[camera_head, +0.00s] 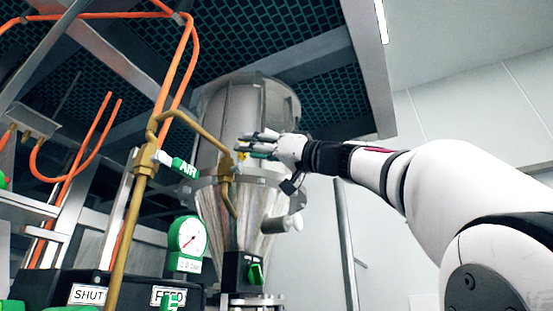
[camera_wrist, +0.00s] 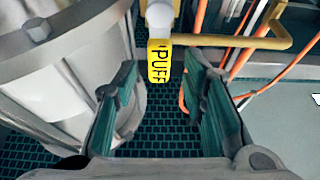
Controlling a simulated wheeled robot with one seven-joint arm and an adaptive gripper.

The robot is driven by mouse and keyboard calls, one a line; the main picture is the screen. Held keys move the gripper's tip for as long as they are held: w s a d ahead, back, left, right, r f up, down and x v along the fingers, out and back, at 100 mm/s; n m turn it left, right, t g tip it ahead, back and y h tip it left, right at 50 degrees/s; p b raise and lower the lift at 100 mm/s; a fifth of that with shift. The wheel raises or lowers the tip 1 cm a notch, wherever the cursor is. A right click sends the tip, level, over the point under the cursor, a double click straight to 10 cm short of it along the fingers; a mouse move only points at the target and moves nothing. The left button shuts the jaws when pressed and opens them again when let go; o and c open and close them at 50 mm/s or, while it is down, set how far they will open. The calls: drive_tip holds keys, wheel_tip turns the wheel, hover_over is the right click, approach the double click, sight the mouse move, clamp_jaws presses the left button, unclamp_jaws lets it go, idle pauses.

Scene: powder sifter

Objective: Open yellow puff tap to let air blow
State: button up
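The yellow puff tap handle (camera_wrist: 159,62), marked PUFF, hangs from a pale round knob in the wrist view. It lies between the tips of my gripper's (camera_wrist: 161,66) two green-padded fingers, with a gap on each side. My gripper is open and empty. In the head view my gripper (camera_head: 252,144) reaches in from the right, by the brass pipe and the sifter's upper body. Only a small yellow bit of the tap (camera_head: 243,155) shows there, mostly hidden by the fingers.
The metal sifter body (camera_head: 243,105) stands close behind my gripper, and to the left in the wrist view (camera_wrist: 65,75). A brass pipe (camera_head: 143,180) with a green AIR handle (camera_head: 186,168), a gauge (camera_head: 187,237) and orange hoses stand left. A green knob (camera_head: 255,272) sits lower down.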

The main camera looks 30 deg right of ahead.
drive_tip(key=v, duration=0.8)
drive_tip(key=shift+s, duration=0.2)
drive_tip(key=shift+d+f, duration=0.15)
